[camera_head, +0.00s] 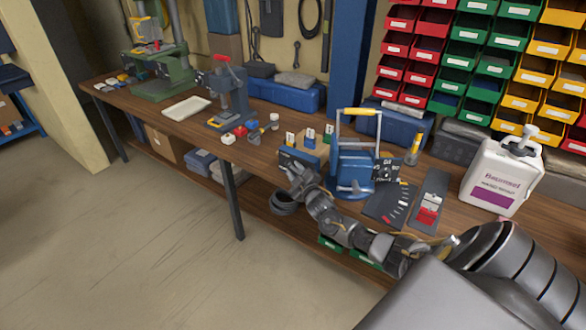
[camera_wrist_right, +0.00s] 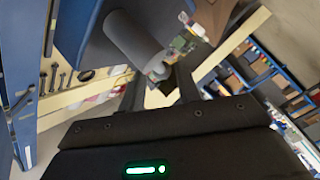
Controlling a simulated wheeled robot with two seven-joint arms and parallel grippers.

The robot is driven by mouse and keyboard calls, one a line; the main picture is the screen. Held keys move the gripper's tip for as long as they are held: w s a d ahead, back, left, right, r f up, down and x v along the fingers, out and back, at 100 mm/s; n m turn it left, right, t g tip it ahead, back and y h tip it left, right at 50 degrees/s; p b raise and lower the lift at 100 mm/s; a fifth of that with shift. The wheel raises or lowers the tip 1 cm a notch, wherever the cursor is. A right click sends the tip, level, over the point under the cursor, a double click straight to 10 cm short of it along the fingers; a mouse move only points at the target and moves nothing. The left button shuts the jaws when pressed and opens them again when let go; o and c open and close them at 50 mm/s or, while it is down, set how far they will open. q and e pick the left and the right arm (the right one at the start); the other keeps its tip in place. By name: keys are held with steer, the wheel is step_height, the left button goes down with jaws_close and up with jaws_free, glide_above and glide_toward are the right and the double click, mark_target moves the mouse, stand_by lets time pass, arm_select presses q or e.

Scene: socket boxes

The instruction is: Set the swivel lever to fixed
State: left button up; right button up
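A blue device (camera_head: 352,166) stands on the workbench in the head view, with a metal frame and yellow grip (camera_head: 357,111) above it. A small grey lever (camera_head: 355,187) sticks out low on its front; I cannot tell its setting. My right gripper (camera_head: 297,174) is just left of the device. In the right wrist view its two dark fingers (camera_wrist_right: 158,88) stand apart. A grey cylinder (camera_wrist_right: 135,42) beside a blue surface (camera_wrist_right: 88,45) reaches toward the space between them; I cannot tell if they touch or which part it is. My left gripper is not in view.
A tray with red pieces (camera_head: 430,205) and a dark mat (camera_head: 388,204) lie right of the device. A white canister (camera_head: 502,176) stands at the right. A grey press (camera_head: 228,92) stands further left. The floor in front is clear.

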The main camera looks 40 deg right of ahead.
steer(key=shift+x, duration=0.95)
jaws_close()
